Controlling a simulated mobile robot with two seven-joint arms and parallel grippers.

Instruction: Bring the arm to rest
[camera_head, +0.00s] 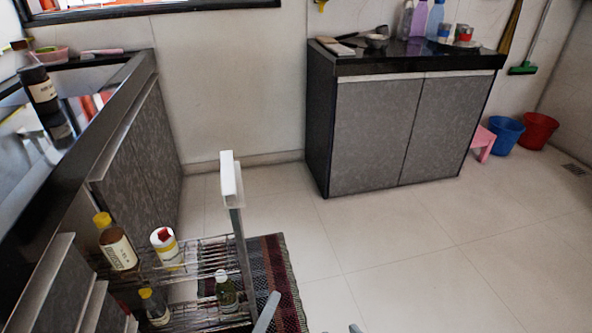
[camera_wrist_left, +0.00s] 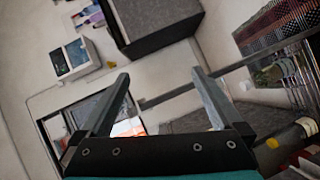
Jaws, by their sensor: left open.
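My left gripper (camera_head: 311,322) shows only as two grey fingertips at the bottom edge of the head view. They are wide apart. In the left wrist view both fingers of this gripper (camera_wrist_left: 159,75) spread open, and nothing is between them. The arm behind it is out of the head view. My right gripper is in neither view. No clay waterpot shows.
A pulled-out wire rack (camera_head: 205,262) with several bottles, among them a yellow-capped bottle (camera_head: 116,243), stands left of the gripper in the head view. A striped rug (camera_head: 272,268) lies beside it. A grey cabinet (camera_head: 370,130) stands behind. The tiled floor (camera_head: 430,260) at right is clear.

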